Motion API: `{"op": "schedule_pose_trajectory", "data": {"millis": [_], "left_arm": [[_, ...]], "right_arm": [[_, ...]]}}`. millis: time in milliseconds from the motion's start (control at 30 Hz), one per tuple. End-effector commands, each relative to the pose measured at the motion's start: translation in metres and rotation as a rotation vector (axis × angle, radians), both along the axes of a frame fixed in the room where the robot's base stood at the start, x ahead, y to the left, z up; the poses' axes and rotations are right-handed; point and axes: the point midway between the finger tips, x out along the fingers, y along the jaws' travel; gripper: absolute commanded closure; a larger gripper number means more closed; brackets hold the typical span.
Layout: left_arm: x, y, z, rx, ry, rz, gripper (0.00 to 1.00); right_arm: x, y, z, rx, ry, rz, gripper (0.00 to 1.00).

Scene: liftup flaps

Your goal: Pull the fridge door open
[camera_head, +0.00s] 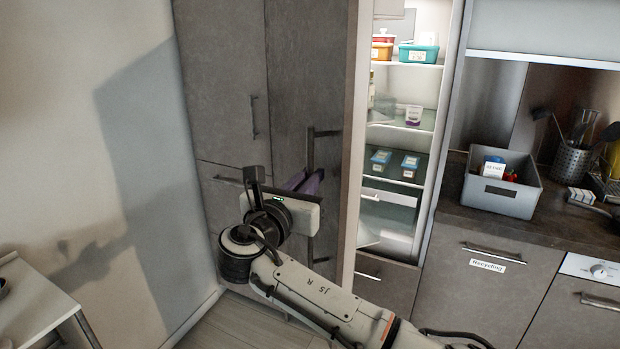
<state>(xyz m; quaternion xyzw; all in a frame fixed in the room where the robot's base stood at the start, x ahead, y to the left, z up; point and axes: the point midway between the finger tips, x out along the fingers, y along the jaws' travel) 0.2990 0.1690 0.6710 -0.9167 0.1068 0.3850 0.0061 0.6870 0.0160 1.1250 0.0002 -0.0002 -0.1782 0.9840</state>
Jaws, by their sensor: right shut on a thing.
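The fridge door (288,90) is a tall dark grey panel, standing open and swung to the left. The lit fridge interior (405,130) shows to its right, with shelves of food. A long dark vertical handle (311,150) is on the door's front. My right gripper (312,182) reaches it from the lower left, and its purplish fingers are shut on the handle. The wrist hides part of the lower door, and the exact finger contact is hard to see. My left gripper is not in view.
Grey cabinets (222,80) stand left of the door. A counter with a grey bin (502,186) and a utensil holder (571,160) is at the right. A white table (35,305) is at the lower left. Some floor (245,325) is clear below the door.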

Motion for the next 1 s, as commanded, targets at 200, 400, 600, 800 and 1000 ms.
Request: {"op": "schedule_pose_trajectory", "data": {"millis": [200, 400, 600, 800, 1000], "left_arm": [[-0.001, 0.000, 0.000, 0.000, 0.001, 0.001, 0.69], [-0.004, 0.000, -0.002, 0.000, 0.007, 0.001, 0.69], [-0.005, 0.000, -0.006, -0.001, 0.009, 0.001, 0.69], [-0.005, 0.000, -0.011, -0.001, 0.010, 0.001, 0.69], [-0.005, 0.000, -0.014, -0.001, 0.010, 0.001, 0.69]], "right_arm": [[0.000, 0.001, 0.001, 0.000, -0.002, 0.004, 0.70], [-0.001, 0.001, 0.001, 0.001, -0.001, 0.003, 0.70], [-0.024, 0.011, -0.001, 0.003, -0.001, 0.007, 0.70], [-0.062, 0.025, -0.001, 0.003, -0.001, 0.008, 0.70], [-0.088, 0.035, 0.000, 0.003, -0.001, 0.006, 0.70]]}}
